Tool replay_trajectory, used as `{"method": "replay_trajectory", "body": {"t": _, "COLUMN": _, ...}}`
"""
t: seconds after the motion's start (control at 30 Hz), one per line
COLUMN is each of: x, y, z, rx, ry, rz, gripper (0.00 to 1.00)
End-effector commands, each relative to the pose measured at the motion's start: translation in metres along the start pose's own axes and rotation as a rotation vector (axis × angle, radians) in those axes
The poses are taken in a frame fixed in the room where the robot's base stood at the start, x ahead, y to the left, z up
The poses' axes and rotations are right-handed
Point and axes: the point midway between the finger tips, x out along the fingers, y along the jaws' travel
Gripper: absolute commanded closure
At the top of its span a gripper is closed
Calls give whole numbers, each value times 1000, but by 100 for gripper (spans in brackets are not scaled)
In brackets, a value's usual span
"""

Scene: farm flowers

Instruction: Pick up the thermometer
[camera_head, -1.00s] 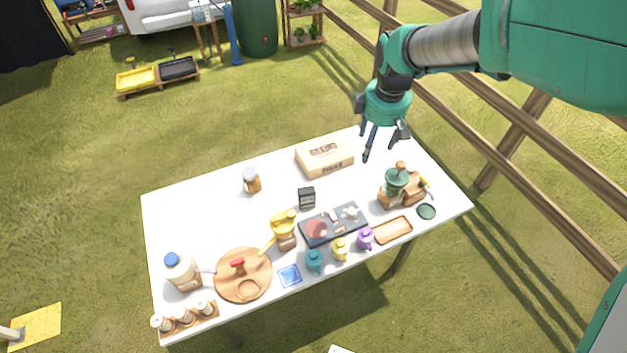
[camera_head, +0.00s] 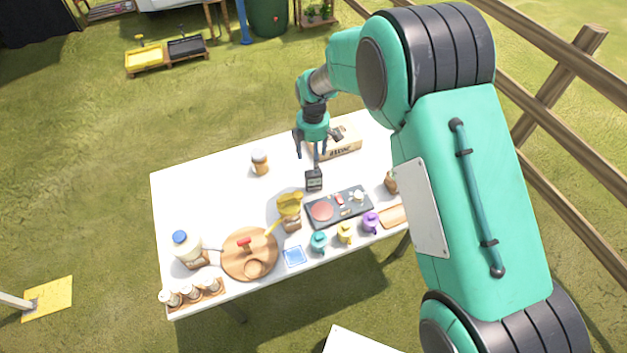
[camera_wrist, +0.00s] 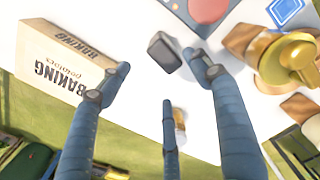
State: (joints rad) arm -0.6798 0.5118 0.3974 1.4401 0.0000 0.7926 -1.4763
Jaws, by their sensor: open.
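A small dark grey box-shaped device with a display, which looks like the thermometer (camera_head: 314,181), stands on the white table (camera_head: 215,190) near the middle. It also shows in the wrist view (camera_wrist: 164,52), near the tips of my fingers. My gripper (camera_head: 317,152) points down just behind and above it, fingers spread. In the wrist view my gripper (camera_wrist: 157,64) is open, with nothing between its fingers. I cannot tell the exact height between fingers and thermometer.
The baking potatoes box (camera_head: 345,148) stands close to the right of my gripper. A brown jar (camera_head: 260,167) stands at the left. A black board (camera_head: 325,219) and a yellow-topped grinder (camera_head: 291,208) are in front. My arm hides the table's right end.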

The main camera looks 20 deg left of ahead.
Motion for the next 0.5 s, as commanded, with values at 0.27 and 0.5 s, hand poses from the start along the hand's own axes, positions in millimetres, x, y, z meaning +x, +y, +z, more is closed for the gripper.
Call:
{"method": "replay_trajectory", "body": {"t": 0.27, "x": 0, "y": 0, "z": 0, "rx": -3, "ry": 0, "rz": 0, "gripper": 36}}
{"method": "replay_trajectory", "body": {"t": 0.5, "x": 8, "y": 0, "z": 0, "rx": -2, "ry": 0, "rz": 0, "gripper": 36}}
